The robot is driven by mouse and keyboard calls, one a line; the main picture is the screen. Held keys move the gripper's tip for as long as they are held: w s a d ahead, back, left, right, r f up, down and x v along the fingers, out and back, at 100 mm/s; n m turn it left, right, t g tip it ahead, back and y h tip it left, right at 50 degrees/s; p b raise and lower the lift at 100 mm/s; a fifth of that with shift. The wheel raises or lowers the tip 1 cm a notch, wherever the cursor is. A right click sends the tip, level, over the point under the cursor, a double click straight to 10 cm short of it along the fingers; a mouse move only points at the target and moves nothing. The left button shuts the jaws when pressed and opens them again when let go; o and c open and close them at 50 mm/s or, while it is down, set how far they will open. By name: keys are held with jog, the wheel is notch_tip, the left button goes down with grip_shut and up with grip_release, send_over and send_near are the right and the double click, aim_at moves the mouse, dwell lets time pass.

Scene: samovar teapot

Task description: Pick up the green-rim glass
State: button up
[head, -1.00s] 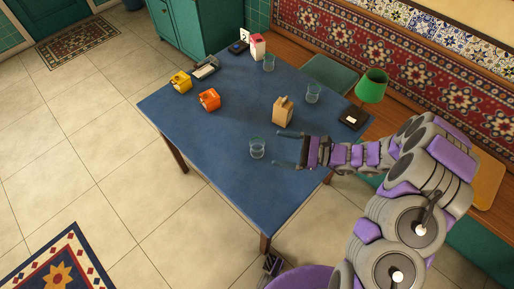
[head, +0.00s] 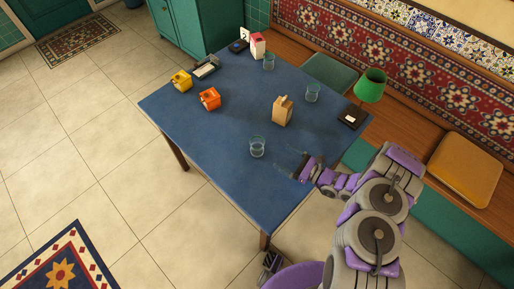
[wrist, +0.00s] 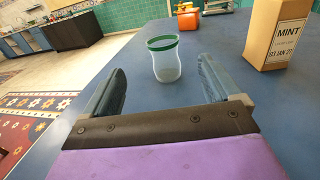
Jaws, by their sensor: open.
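The green-rim glass (wrist: 166,62) stands upright on the table in the wrist view, clear with a green band around its mouth. It lies beyond my fingertips, roughly in line with the gap between the fingers, and is not touched. In the head view it appears as the clear glass (head: 257,148) near the table's front edge; its rim colour is hard to make out there. My gripper (head: 283,158) is open and empty, just right of that glass, with its fingers pointing toward it; its spread fingers (wrist: 161,80) also show in the wrist view.
A tan MINT box (wrist: 277,32) stands right of the glass. Two other glasses (head: 312,94) (head: 268,63) stand farther back on the blue table (head: 205,135). An orange container (head: 209,99) and a yellow one (head: 181,82) are at left. A green lamp (head: 371,86) stands at right.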

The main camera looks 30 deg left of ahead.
jog(key=b, duration=0.2)
send_near(252, 140)
jog(key=a, duration=0.2)
jog(key=a+r, duration=0.1)
jog(key=a, duration=0.1)
jog(key=shift+s+a, duration=0.1)
jog(key=shift+a, duration=0.1)
jog(key=a, duration=0.2)
jog(key=a+b, duration=0.1)
jog(key=a, duration=0.1)
jog(key=shift+w+f, duration=0.3)
jog(key=shift+w, duration=0.1)
jog(key=shift+a, duration=0.55)
jog(key=shift+w, duration=0.1)
jog(key=shift+c, duration=0.3)
jog(key=shift+d, duration=0.1)
jog(key=c, duration=1.1)
jog(key=shift+r, duration=0.15)
